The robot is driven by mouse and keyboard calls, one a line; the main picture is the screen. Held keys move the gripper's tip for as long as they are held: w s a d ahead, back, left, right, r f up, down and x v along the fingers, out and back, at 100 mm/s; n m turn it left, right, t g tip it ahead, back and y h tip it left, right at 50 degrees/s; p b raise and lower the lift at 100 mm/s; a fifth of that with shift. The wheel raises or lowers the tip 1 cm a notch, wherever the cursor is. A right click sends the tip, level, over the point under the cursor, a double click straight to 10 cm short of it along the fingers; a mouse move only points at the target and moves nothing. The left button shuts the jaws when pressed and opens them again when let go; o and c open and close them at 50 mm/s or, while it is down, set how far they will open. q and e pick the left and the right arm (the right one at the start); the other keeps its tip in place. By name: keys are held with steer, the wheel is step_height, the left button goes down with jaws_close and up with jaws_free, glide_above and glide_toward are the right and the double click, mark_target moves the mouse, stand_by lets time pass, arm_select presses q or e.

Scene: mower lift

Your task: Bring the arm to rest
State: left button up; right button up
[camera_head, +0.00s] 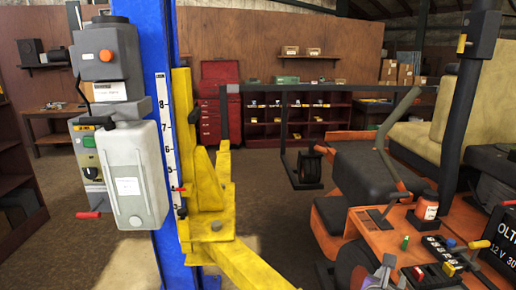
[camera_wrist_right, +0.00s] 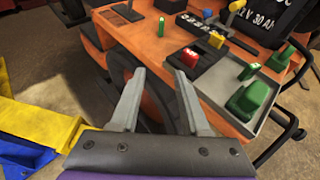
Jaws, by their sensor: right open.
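My right gripper (camera_head: 391,270) shows at the bottom of the head view, in front of the orange mower's side. In the right wrist view its two grey fingers (camera_wrist_right: 159,74) are apart, with nothing between them. Behind them is the mower's orange body (camera_wrist_right: 143,50) and a dark wheel, partly hidden by the fingers. My left gripper is in neither view.
The blue lift column (camera_head: 172,150) with its yellow arm (camera_head: 250,265) stands left of the mower (camera_head: 330,218). A grey tray (camera_wrist_right: 265,120) holding green items juts from the mower near my right gripper. Brown floor (camera_head: 100,255) is open at left.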

steer(key=s+a+f+m+g+y, duration=0.3)
steer(key=s+f+m, duration=0.7)
steer(key=m, duration=0.5)
steer(key=shift+s+a+f+y, duration=0.35)
steer(key=shift+s+a+y, duration=0.2)
steer(key=shift+a, duration=0.45)
steer(key=shift+o, duration=0.7)
steer(key=s+a+f+m+g+y, duration=0.1)
steer(key=s+a+f+m+y, duration=0.3)
steer(key=m, duration=0.8)
steer(key=s+a+f, duration=0.2)
steer(key=s+a, duration=0.2)
steer(key=shift+s+a+f+g, duration=0.15)
steer(key=shift+s+f+g, duration=0.15)
steer(key=shift+f, duration=0.1)
steer(key=shift+o, duration=1.4)
steer(key=shift+s+a+f+m+y, duration=0.15)
steer(key=shift+a+m+y, duration=0.1)
steer(key=shift+m+y, duration=0.15)
